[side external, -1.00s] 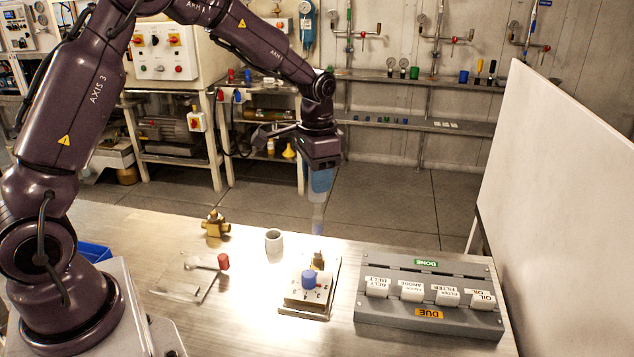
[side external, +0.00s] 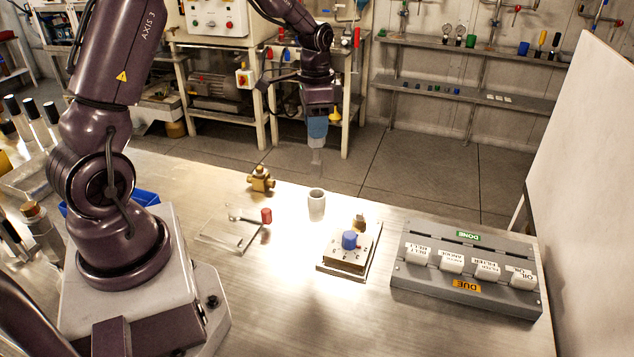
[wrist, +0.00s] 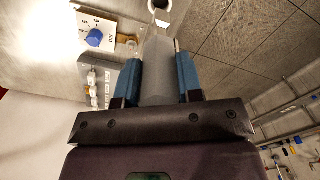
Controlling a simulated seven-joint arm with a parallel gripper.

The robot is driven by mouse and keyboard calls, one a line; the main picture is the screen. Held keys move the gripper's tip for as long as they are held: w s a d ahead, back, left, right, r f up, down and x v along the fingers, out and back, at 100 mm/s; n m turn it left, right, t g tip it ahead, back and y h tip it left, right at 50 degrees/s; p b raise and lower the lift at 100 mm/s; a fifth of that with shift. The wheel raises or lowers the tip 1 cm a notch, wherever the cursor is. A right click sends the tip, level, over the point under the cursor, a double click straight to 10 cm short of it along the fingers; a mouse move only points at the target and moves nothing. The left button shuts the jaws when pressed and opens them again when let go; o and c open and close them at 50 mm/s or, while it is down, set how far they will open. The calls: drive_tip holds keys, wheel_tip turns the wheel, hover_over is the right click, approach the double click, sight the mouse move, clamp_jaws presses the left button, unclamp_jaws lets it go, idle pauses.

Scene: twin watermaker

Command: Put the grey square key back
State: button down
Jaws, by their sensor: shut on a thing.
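My gripper (side external: 316,140) hangs in the air beyond the back edge of the bench, pointing down. Its blue fingers (wrist: 157,60) are shut on a long, pale grey piece (wrist: 155,85), which looks like the grey square key. In the side view the piece (side external: 316,160) shows faintly below the fingertips, clear of the bench. Its far end looks narrower in the wrist view. A light grey hollow cup (side external: 316,205) stands upright on the bench, nearer the camera and lower in the side view. I cannot tell which place belongs to the key.
A brass valve (side external: 261,179) stands left of the cup. A clear stand with a red knob (side external: 266,215) is nearer. A block with a blue dial (side external: 349,240) stands to the right. A white panel (side external: 590,170) bounds the right.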

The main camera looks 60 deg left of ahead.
sight(316, 159)
wheel_tip(316, 159, down, 8)
drive_tip(key=shift+f, duration=0.1)
idle(0.4)
drive_tip(key=c, duration=0.8)
unclamp_jaws()
drive_tip(key=shift+f, duration=0.1)
